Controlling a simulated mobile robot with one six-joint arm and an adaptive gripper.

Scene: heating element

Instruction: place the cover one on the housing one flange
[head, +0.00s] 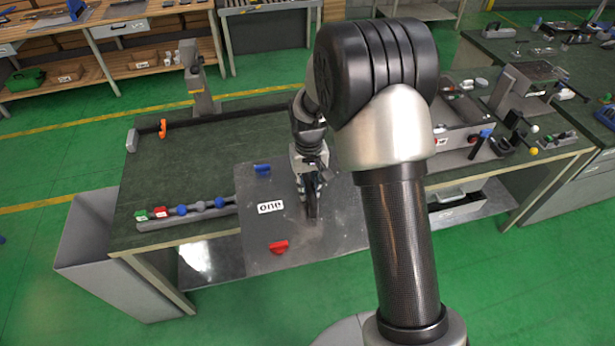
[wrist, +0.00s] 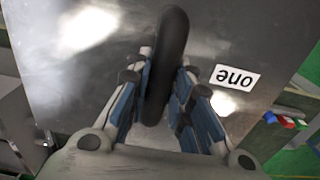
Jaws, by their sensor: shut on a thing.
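My gripper (head: 310,182) is over the grey metal housing top (head: 255,225), which bears a white label reading "one" (head: 270,207). In the wrist view my gripper (wrist: 160,95) is shut on a dark, rounded thing (wrist: 168,50), seen nearly edge-on between the blue-padded fingers. I take it to be the cover; its lower part is hidden by the fingers. The label also shows to its right in the wrist view (wrist: 235,77). I cannot tell whether the held thing touches the surface. No flange is clearly visible in either view.
A blue part (head: 263,168) and a red part (head: 279,247) sit on the housing top. A rack of small coloured parts (head: 185,211) lies to its left. A grey bin (head: 95,245) stands beside the bench. The bench's left middle is clear; trays and tools crowd its right.

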